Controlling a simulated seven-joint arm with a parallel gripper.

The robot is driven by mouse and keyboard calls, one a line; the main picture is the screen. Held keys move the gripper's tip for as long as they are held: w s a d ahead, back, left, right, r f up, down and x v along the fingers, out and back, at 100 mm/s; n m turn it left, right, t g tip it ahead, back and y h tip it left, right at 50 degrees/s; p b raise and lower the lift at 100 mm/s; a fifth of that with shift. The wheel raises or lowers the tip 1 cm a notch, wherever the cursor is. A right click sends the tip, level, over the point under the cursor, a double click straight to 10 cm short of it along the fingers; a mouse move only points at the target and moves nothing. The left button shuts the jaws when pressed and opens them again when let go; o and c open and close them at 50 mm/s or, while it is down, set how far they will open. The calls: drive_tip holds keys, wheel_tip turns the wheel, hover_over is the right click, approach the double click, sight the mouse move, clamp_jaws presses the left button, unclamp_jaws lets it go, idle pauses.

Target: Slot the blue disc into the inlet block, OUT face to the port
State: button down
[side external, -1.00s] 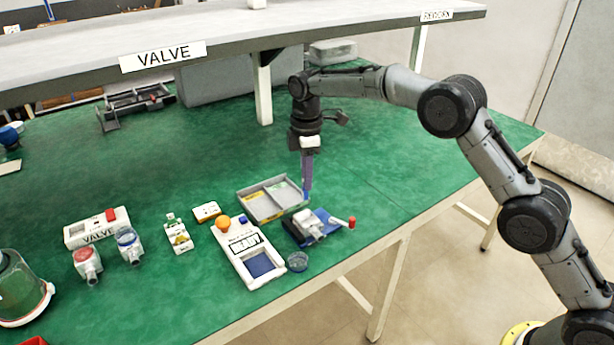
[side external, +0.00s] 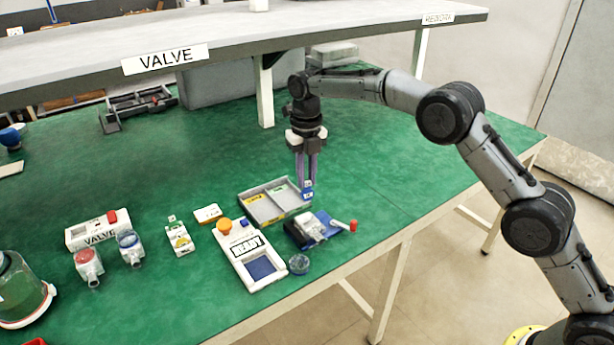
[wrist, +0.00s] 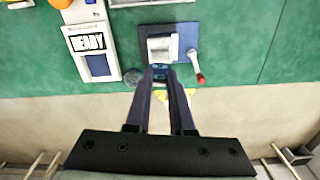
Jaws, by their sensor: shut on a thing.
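The blue disc (side external: 308,193) is between my gripper's fingertips (side external: 306,184); a pale mark shows on it, too small to read. It also shows in the wrist view (wrist: 160,74), with my fingers shut on its two sides. The inlet block (side external: 312,227) is a pale grey block on a blue base, with a red-tipped lever at its right. In the wrist view the block (wrist: 161,48) lies just beyond the disc. My fingers point down, and the disc appears apart from and above the block. The port's opening and the OUT lettering cannot be made out.
A two-part tray (side external: 272,207) with yellow and green labels stands behind the block. A white READY unit (side external: 249,256) is to the left, with a small clear round dish (side external: 299,264) near the table's front edge. Green table (side external: 375,190) is clear to the right.

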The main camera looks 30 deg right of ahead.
sight(306, 194)
drive_tip(key=shift+w+n, duration=0.1)
drive_tip(key=shift+n, duration=0.8)
drive_tip(key=shift+f, duration=2.9)
drive_tip(key=shift+f, duration=2.45)
drive_tip(key=c, duration=0.7)
unclamp_jaws()
wheel_tip(306, 194, up, 14)
